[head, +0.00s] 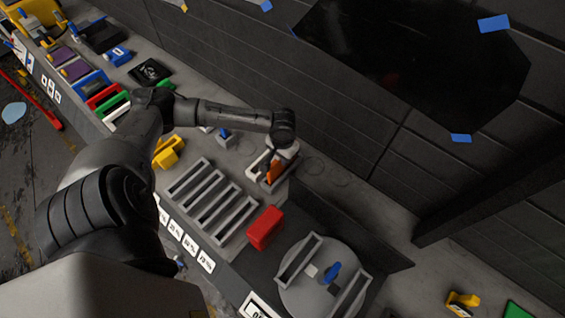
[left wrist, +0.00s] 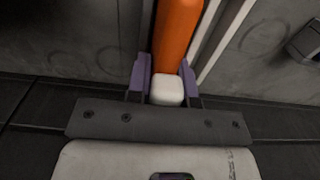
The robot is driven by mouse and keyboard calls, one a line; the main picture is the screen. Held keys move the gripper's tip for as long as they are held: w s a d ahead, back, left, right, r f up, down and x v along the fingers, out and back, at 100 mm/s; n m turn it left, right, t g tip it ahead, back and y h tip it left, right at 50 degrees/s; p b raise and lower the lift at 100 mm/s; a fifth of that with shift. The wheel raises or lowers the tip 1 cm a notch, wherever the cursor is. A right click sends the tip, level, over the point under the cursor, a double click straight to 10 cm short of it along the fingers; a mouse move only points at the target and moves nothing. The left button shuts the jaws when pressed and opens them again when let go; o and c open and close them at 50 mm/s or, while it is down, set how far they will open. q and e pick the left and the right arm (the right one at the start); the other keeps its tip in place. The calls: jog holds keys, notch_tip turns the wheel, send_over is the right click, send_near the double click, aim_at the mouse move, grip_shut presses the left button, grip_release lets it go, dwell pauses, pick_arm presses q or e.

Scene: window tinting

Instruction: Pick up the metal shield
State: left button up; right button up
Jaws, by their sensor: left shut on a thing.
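My left gripper (head: 272,168) is over the back of the workbench, at a light grey holder (head: 256,166). In the left wrist view its purple fingers (left wrist: 166,82) are shut on an orange handle (left wrist: 178,38) with a white end. The orange handle also shows in the head view (head: 275,174), below the wrist. Light metal-coloured strips (left wrist: 222,42) run beside the handle in the left wrist view. I cannot tell whether the handle belongs to the metal shield, as the rest of the tool is hidden. My right gripper is not in view.
A grey slotted rack (head: 213,202), a red block (head: 265,228) and a round grey turntable (head: 318,262) are on the bench. A yellow item (head: 168,152) is left of the rack. A dark panel (head: 410,65) with blue tape is on the wall behind.

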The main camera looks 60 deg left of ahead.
pick_arm(q)
grip_shut()
jog(key=shift+r, duration=0.1)
